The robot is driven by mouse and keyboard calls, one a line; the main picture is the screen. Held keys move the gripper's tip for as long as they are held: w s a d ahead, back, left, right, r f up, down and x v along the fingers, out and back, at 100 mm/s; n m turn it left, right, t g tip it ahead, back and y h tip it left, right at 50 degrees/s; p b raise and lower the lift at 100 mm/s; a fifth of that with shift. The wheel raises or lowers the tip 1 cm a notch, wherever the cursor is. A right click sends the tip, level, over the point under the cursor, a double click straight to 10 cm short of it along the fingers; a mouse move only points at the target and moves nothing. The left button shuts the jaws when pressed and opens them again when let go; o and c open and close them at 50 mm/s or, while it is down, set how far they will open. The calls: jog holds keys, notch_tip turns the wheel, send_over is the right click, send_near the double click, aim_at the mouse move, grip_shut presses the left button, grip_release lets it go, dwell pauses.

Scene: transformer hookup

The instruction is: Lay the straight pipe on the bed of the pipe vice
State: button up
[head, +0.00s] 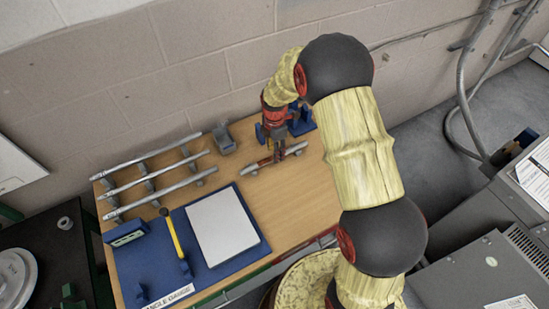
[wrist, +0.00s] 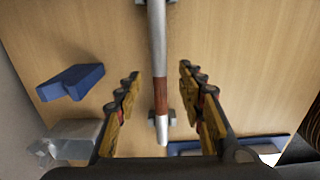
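The straight pipe (head: 262,175) is a grey bar with a red-brown band. It lies on two small grey supports on the wooden bench top. In the wrist view the pipe (wrist: 158,55) runs up and down the picture, between my fingers. My gripper (head: 279,157) points down over it. In the wrist view my gripper (wrist: 158,80) is open, with a gap between each finger and the pipe. A blue fixture (head: 302,120) stands behind my gripper, partly hidden by it; I cannot tell for certain whether it is the pipe vice.
A grey block (head: 223,137) stands near the wall. Three long pipes (head: 155,178) lie on a rack at the left. A blue board (head: 253,222) with a light plate (head: 222,222) and a yellow-handled tool (head: 172,235) is at the front. Bare wood surrounds the short pipe.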

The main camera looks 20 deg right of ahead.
notch_tip(320, 180, down, 3)
jog(key=shift+r, duration=0.1)
jog(key=shift+r, duration=0.1)
grip_shut()
dwell(0.4)
